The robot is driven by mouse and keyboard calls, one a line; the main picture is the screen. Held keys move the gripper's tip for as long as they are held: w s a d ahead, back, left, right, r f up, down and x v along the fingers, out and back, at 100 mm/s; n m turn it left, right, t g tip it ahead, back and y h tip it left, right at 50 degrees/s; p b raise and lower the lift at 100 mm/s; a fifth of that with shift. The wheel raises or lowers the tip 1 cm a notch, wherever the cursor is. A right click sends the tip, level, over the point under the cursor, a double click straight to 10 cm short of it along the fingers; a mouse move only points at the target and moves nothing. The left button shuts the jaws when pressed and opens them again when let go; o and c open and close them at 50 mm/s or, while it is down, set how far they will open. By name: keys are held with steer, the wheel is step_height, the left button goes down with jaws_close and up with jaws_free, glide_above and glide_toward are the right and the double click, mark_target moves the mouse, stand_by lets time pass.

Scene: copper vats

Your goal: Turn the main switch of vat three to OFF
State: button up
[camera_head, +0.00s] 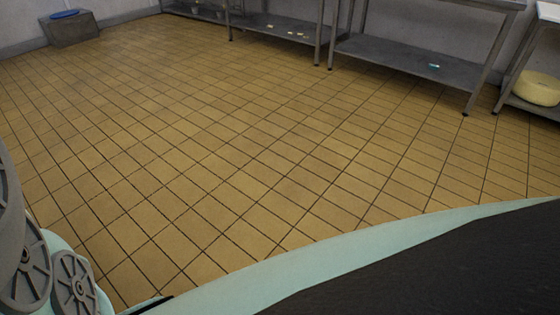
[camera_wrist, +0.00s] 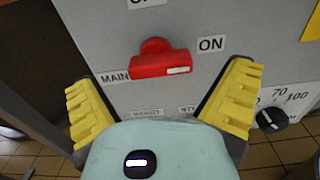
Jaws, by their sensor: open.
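The red main switch (camera_wrist: 160,62) is on a grey panel (camera_wrist: 100,25) in the wrist view. Its bar lies roughly level, with a white mark at its right end, just below the ON label (camera_wrist: 211,44). A MAIN label (camera_wrist: 114,77) is at its left. A label at the top edge is cut off, only its lower part showing. My gripper (camera_wrist: 160,80) is open, its yellow fingers apart on either side of the switch and below it; I cannot tell whether they touch the panel. No vat number is readable. The switch is not in the head view.
A black knob (camera_wrist: 271,119) with a scale reading 70 and 100 is to the right of my gripper. In the head view, the tiled floor (camera_head: 230,120) is clear. Metal shelves (camera_head: 400,65) and a cheese wheel (camera_head: 538,88) are along the back.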

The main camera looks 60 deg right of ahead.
steer(key=shift+a+b, duration=0.3)
steer(key=shift+a, duration=1.15)
steer(key=shift+w, duration=0.1)
steer(key=c, duration=1.2)
